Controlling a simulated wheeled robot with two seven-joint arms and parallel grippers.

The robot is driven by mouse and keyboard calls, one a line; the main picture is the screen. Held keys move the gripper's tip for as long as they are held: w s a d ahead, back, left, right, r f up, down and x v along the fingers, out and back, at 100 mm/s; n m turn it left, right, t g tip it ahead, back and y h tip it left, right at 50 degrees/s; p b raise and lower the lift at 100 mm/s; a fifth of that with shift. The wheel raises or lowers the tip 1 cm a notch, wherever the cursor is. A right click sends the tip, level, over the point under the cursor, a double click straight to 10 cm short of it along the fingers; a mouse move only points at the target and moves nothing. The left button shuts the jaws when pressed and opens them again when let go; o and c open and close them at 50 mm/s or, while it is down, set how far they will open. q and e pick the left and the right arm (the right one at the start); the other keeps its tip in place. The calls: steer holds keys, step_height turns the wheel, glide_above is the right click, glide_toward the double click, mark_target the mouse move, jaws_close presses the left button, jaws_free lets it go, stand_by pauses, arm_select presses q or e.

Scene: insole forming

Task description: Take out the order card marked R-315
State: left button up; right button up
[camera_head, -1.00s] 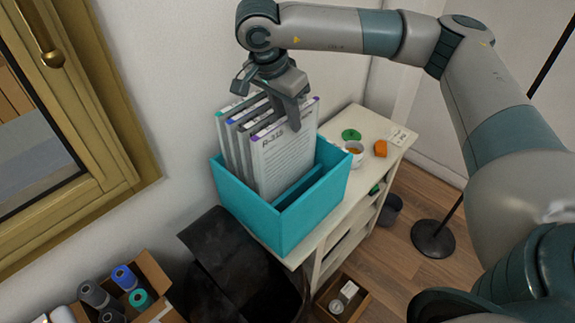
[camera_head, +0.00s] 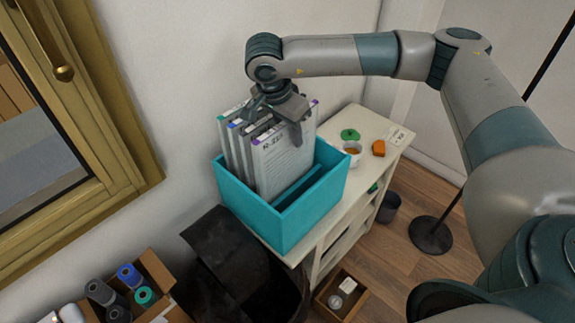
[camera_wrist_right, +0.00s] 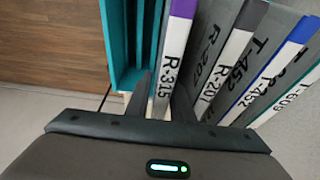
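The order card R-315 (camera_wrist_right: 175,45), with a purple corner, stands upright at the front of the row in the teal box. It also shows in the head view (camera_head: 282,165). My right gripper (camera_head: 278,122) points down over the row. In the right wrist view its two fingers (camera_wrist_right: 162,100) lie close against both sides of card R-315, and it looks shut on it. The card's lower part is hidden in the box (camera_head: 312,212). My left gripper is not in view.
The box stands on a cream shelf unit (camera_head: 372,178), against the wall. A white cup (camera_head: 353,152), a green item (camera_head: 350,134) and an orange item (camera_head: 378,148) lie to its right. An empty slot shows in front of the cards. A gold-framed window (camera_head: 125,150) is at left.

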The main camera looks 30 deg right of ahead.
stand_by(0.3)
steer(key=shift+f+b, duration=0.25)
steer(key=shift+b, duration=0.3)
stand_by(0.6)
jaws_close()
